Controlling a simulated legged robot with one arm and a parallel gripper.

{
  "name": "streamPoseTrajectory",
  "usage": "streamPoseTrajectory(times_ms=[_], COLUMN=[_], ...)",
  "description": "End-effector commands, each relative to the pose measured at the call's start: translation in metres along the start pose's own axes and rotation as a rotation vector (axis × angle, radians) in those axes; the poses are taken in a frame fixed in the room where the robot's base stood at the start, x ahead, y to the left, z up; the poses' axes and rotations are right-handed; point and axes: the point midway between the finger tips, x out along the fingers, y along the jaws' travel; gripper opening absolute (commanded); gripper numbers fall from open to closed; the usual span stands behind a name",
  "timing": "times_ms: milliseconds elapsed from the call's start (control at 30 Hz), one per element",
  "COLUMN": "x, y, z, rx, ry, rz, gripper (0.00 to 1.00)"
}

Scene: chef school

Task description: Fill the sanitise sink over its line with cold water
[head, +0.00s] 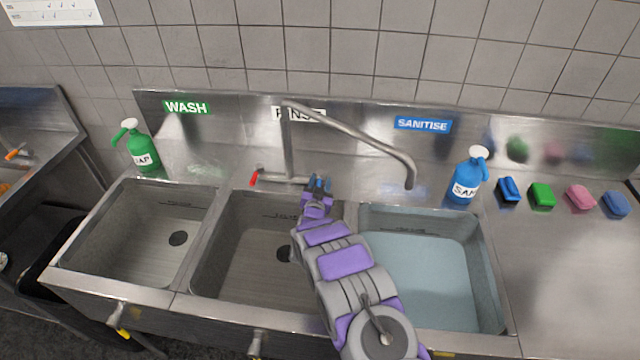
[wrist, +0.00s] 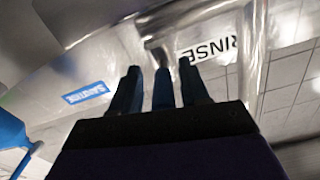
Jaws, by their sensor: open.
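The sanitise sink (head: 490,300) is the right-hand basin, under the blue SANITISE sign (head: 422,124). It looks pale blue inside, as if holding water; a dark line marking (head: 403,231) shows high on its back wall. The tap spout (head: 408,178) points down over this sink, and I see no stream from it. A red tap lever (head: 254,177) is left of the tap base. My gripper (head: 319,183) is open, just right of the tap base. In the wrist view, dark blue prongs (wrist: 160,88) point at the tap; I cannot tell whether one is a cold lever.
The wash sink (head: 75,268) and rinse sink (head: 205,275) look empty, with dark drains showing. A green bottle (head: 142,150) stands at left, a blue bottle (head: 467,178) behind the sanitise sink. Several coloured sponges (head: 541,195) lie on the right counter. My arm crosses the rinse sink.

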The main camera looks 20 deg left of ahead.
Motion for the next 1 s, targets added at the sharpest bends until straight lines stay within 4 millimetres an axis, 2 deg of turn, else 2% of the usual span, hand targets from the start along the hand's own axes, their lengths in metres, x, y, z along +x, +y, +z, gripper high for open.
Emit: streamPoseTrajectory(times_ms=[233,700,1000], x=[0.0001,-0.0003,0.0002], y=[0.0001,0.0022,0.0018], z=[-0.0003,-0.0017,-0.0005], rx=[0.001,0.003,0.002], ry=[0.0,0.001,-0.001], rz=[-0.001,0.001,0.0], gripper=[0.45,0.0,0.0])
